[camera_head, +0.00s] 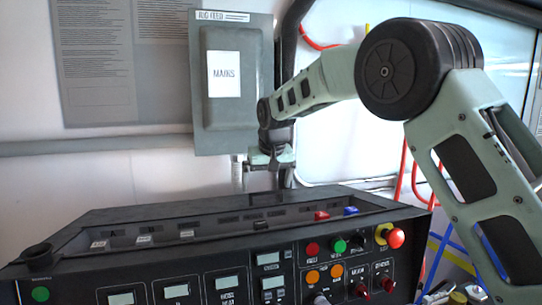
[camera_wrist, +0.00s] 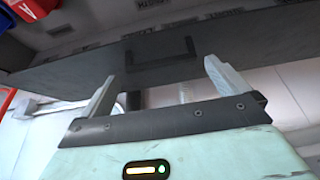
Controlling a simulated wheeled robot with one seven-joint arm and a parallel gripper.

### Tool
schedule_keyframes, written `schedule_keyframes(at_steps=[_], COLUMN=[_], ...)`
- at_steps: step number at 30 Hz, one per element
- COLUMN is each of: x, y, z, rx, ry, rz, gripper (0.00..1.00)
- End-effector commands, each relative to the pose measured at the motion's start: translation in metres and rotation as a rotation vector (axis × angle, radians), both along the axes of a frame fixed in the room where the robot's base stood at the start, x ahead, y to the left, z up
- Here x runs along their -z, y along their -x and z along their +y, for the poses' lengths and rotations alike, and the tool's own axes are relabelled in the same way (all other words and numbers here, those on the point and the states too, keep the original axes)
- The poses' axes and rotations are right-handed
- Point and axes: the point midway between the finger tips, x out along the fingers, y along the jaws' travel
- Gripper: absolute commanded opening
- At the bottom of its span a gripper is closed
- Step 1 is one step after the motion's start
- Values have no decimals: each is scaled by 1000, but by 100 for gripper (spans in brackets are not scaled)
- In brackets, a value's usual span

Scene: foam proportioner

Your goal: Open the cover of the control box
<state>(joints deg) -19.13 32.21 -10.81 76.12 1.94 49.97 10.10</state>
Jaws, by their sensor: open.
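A black control box (camera_head: 330,252) with buttons, small displays and switches fills the lower part of the head view. A dark panel of it (camera_wrist: 80,75) crosses the wrist view, with a dark U-shaped handle (camera_wrist: 160,52) on it. My gripper (camera_head: 272,158) is above and behind the box's far edge in the head view. In the wrist view its two grey fingers (camera_wrist: 165,80) are spread and empty. The handle shows beyond and between the fingers, apart from them. The handle's far side cannot be seen in the head view.
A grey wall box (camera_head: 226,115) labelled MAINS hangs close beside and behind my gripper. A grey pipe (camera_head: 100,145) runs along the wall. A red mushroom button (camera_head: 395,238) stands up at the console's right. Red hoses (camera_head: 413,185) hang at the right.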

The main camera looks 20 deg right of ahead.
Motion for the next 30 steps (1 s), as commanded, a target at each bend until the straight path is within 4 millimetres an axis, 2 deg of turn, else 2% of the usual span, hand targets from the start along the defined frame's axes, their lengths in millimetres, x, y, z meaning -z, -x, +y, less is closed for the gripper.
schedule_keyframes(at_steps=[12, 18, 24, 30], x=[-87, -124, -142, -146], y=[37, 51, 59, 61], z=[0, 0, 0, 0], rx=[1, -1, 0, 0], ry=[-1, -2, -1, 0], rz=[-6, -5, -2, -1], gripper=[100, 100, 100, 100])
